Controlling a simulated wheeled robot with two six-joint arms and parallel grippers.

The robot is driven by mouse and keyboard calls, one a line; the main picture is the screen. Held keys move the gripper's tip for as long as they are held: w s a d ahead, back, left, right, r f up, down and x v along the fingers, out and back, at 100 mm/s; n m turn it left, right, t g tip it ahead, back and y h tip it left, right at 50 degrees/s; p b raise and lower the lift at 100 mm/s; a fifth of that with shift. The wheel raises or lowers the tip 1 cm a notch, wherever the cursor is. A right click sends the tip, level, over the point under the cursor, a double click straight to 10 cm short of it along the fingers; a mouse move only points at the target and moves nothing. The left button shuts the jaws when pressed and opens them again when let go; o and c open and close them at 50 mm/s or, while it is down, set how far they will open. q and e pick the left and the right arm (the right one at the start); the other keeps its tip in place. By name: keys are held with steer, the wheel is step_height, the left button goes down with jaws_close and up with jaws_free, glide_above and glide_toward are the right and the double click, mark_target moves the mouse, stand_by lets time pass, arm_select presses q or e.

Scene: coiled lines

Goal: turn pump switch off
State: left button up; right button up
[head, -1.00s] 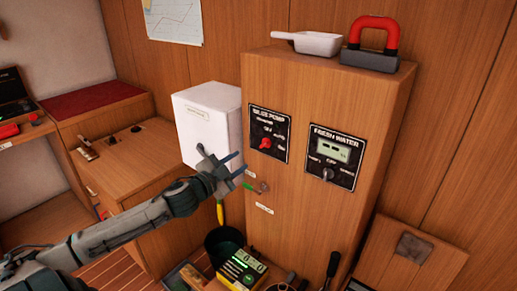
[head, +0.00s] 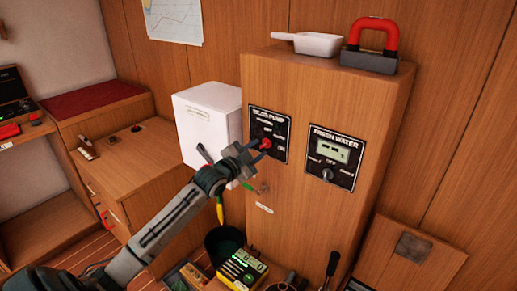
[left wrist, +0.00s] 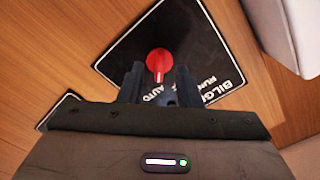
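The bilge pump panel (head: 270,121) is a black plate on the front of the wooden cabinet, and it also shows in the left wrist view (left wrist: 200,62). Its red rotary knob (left wrist: 159,60) lies ahead of my left gripper (left wrist: 159,86); in the head view the knob (head: 265,143) is partly hidden by the gripper. My left gripper's two dark fingers are apart, one on each side of the knob's pointer. I cannot tell whether they touch it. The panel lettering is partly covered by the fingers. My right gripper is not in view.
A fresh water panel (head: 334,157) with a display and knob sits to the right. A white box (head: 207,122) stands left of the cabinet. A white scoop (head: 310,43) and a red-handled block (head: 371,58) lie on top. A yellow meter (head: 241,270) sits below.

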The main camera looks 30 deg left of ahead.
arm_select(q)
steer(key=shift+w+d, duration=0.1)
steer(key=shift+w, duration=0.6)
steer(key=shift+c, duration=0.2)
